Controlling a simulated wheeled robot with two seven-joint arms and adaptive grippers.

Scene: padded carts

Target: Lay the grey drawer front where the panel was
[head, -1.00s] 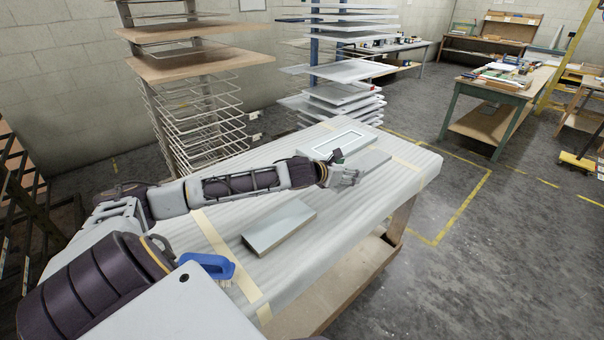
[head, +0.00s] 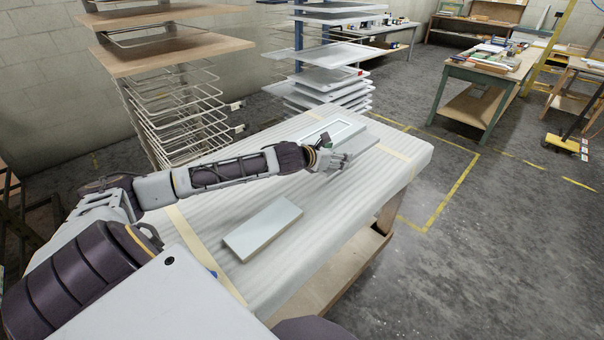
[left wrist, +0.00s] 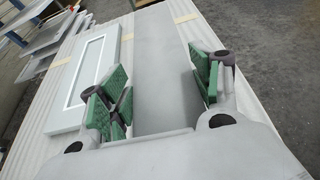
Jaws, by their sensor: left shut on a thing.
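My left gripper (head: 332,160) is at the far part of the padded cart (head: 215,222). It is shut on a plain grey board, which I take as the grey drawer front (head: 363,149). In the left wrist view the green-padded fingers (left wrist: 165,88) stand on either side of the drawer front (left wrist: 160,62). I cannot tell if it is clear of the padding. A pale framed panel (head: 335,133) lies beside it, at its left in the left wrist view (left wrist: 90,72). A second pale grey board (head: 262,228) lies nearer on the padding. My right gripper is out of view.
Wire drying racks (head: 178,112) and a rack of pale panels (head: 325,78) stand behind the cart. A green-legged workbench (head: 485,88) is at the back right. A small blue edge (head: 213,273) shows beside my body. The padding around the near board is clear.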

